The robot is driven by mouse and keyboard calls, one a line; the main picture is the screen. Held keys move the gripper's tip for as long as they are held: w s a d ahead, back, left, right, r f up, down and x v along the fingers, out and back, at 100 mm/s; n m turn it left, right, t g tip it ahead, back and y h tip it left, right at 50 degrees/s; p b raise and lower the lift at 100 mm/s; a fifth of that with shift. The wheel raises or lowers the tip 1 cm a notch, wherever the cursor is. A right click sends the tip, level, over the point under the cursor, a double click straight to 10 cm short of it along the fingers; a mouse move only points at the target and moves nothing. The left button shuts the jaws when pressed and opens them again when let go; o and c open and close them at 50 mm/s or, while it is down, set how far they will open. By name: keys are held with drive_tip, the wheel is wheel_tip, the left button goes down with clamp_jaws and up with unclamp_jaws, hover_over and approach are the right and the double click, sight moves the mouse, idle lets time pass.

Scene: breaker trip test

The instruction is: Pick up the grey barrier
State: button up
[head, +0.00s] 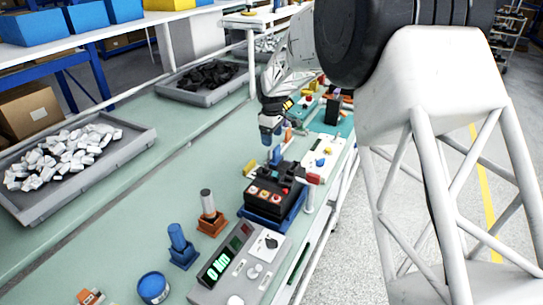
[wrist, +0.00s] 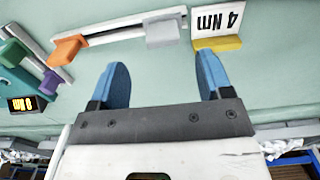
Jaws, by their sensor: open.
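The grey barrier (wrist: 162,32) is a small block at the right end of a white rail in the wrist view. An orange block (wrist: 68,49) sits at the rail's other end. My gripper (wrist: 163,78) is open, its two blue fingers apart with nothing between them. The barrier lies beyond the fingertips, roughly in line with the gap between them. In the head view my gripper (head: 272,136) hangs over the right part of the bench. I cannot make out the grey barrier there.
A white "4 Nm" card (wrist: 218,18) with a yellow block (wrist: 217,44) stands right beside the barrier. An "8 Nm" label (wrist: 27,104) is at left. A black breaker box (head: 274,186), a meter (head: 238,266) and tools in holders (head: 183,255) occupy the near bench.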

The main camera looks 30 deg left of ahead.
idle(0.3)
drive_tip(key=shift+f, duration=1.3)
drive_tip(key=shift+s+f, duration=0.15)
drive_tip(key=shift+f, duration=2.45)
drive_tip(key=c, duration=1)
drive_tip(key=shift+r, duration=0.1)
drive_tip(key=shift+r, duration=4.9)
